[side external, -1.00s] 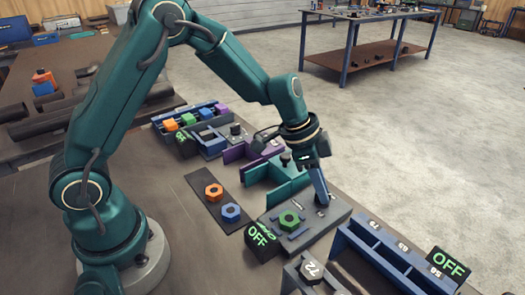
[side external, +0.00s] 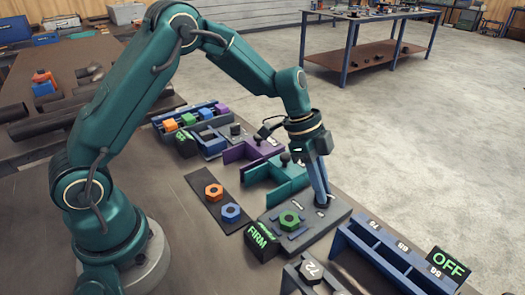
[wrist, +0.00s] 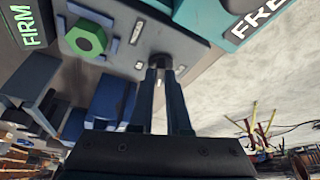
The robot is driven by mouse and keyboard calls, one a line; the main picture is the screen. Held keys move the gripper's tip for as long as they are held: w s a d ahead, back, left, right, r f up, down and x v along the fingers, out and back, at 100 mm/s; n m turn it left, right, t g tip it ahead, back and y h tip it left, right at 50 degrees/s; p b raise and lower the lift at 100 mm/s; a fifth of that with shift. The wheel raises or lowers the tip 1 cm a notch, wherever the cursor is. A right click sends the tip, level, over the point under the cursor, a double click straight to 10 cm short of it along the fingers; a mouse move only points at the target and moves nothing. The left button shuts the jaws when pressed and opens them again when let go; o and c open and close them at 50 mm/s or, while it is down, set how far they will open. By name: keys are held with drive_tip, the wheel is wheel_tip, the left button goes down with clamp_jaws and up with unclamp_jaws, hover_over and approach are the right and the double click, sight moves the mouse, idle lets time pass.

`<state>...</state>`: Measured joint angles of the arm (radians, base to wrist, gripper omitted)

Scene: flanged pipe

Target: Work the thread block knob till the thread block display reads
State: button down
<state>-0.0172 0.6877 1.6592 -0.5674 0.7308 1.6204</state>
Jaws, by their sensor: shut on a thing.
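The thread block (side external: 325,222) is a grey block with a green hex nut (side external: 290,219) on it. Its knob (wrist: 160,62) is small and dark, at the block's far right side in the side view. My gripper (side external: 323,203) points down and is shut on the knob; the wrist view shows both fingers (wrist: 160,72) against it. The thread block display (side external: 262,240) is a black box at the block's front left and reads FIRM in green. It also shows in the wrist view (wrist: 35,22). The fingers partly hide the knob.
An orange nut (side external: 214,191) and a blue nut (side external: 231,211) lie on a dark strip to the left. Teal (side external: 280,180) and purple (side external: 250,150) fixtures stand behind the block.

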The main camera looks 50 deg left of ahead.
sight(310, 198)
drive_tip(key=shift+s+a+f, duration=0.1)
drive_tip(key=c, duration=0.9)
unclamp_jaws()
drive_tip(key=shift+a+r, duration=0.1)
drive_tip(key=shift+r, duration=0.4)
drive_tip(key=shift+v, duration=2.1)
